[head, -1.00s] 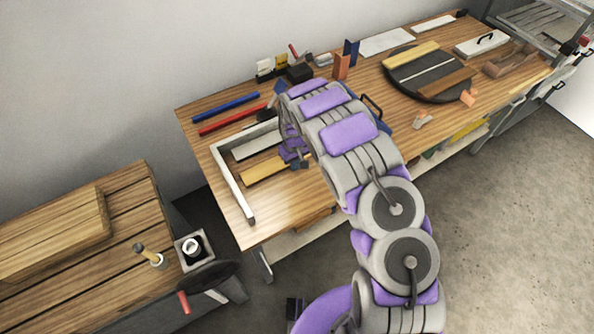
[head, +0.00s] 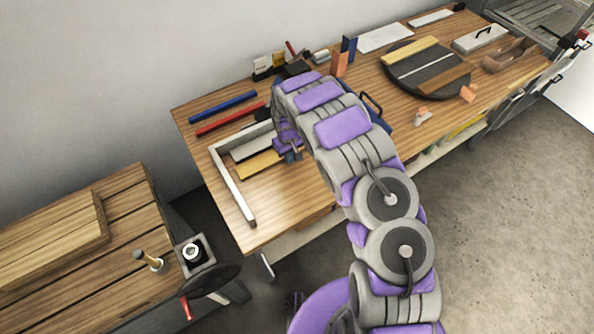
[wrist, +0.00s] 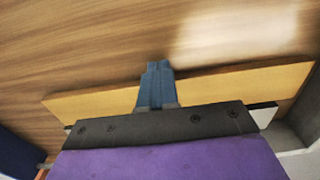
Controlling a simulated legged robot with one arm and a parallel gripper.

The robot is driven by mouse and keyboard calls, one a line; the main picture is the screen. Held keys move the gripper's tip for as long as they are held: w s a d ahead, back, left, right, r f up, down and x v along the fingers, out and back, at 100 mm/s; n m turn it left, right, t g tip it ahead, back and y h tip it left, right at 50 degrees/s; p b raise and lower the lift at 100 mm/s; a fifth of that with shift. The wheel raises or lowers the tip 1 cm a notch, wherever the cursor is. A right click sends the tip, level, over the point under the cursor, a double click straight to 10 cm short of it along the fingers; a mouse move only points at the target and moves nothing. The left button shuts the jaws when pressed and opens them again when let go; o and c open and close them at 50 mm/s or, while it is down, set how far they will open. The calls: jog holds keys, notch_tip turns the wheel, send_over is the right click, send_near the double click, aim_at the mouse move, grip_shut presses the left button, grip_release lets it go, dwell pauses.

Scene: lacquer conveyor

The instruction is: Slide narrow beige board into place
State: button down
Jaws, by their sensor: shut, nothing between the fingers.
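The narrow beige board (head: 258,165) lies flat on the workbench beside a white-and-grey board (head: 252,146), inside the corner of an L-shaped grey frame (head: 232,187). In the wrist view the beige board (wrist: 225,83) runs across the picture, with the pale board (wrist: 265,115) partly showing behind my gripper's body. My gripper (wrist: 158,68) is shut and empty, its blue fingertips over the beige board's middle and reaching its long edge. Whether the tips touch the board cannot be told. In the head view the gripper (head: 290,156) is at the board's right end, partly hidden by my arm.
Blue (head: 222,106) and red (head: 230,118) bars lie behind the frame. A dark round disc (head: 425,70) with several strips is farther right on the workbench (head: 295,200). The bench front near the frame is clear. A lower wooden table (head: 75,270) stands at left.

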jog(key=shift+w+a, duration=0.3)
jog(key=shift+w, duration=0.2)
jog(key=shift+s+d+p, duration=0.65)
jog(key=shift+s+p, duration=0.25)
jog(key=shift+s, duration=0.05)
jog(key=shift+r+p, duration=1.35)
jog(key=shift+r, duration=1.6)
